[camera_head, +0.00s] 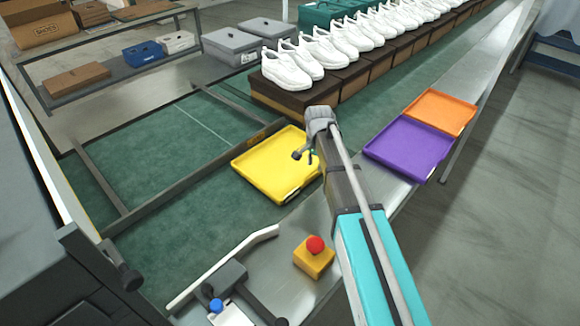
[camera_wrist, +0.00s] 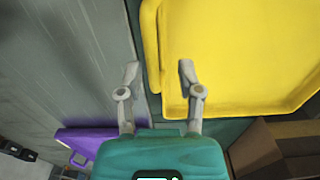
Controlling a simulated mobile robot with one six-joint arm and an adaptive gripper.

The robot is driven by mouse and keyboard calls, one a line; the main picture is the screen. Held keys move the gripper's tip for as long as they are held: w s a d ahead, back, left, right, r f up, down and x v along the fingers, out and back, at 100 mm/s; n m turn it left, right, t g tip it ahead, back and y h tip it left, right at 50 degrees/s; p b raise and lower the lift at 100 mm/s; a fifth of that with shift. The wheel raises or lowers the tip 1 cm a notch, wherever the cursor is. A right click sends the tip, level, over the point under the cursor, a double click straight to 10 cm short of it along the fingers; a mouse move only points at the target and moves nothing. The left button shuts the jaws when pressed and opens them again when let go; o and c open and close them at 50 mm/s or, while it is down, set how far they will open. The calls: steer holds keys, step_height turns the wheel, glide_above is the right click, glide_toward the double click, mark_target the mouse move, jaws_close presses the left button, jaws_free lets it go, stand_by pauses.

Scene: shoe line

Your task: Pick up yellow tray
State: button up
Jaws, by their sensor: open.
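The yellow tray (camera_head: 268,168) lies on the green conveyor surface in the head view, near its metal side edge. My gripper (camera_head: 306,155) is at the tray's right side, and my arm hides part of that side. In the wrist view the yellow tray (camera_wrist: 240,60) fills the upper right. My gripper (camera_wrist: 158,70) is open and empty there. One finger is left of the tray's rim, the other overlaps the tray, and the rim shows between them. I cannot tell how high the fingers are or whether they touch it.
A purple tray (camera_head: 410,149) and an orange tray (camera_head: 440,112) lie on the metal ledge to the right. Several white shoes (camera_head: 328,50) stand on brown boxes (camera_head: 300,93) behind. A red button on a yellow box (camera_head: 313,261) is in front.

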mark_target(313, 176)
steer(key=shift+f, duration=0.15)
stand_by(0.3)
steer(key=f+b, duration=0.3)
steer(key=shift+s+a+f+b, duration=0.2)
steer(key=shift+s+b, duration=0.05)
steer(key=shift+b, duration=0.05)
steer(key=shift+f+b, duration=0.85)
jaws_close()
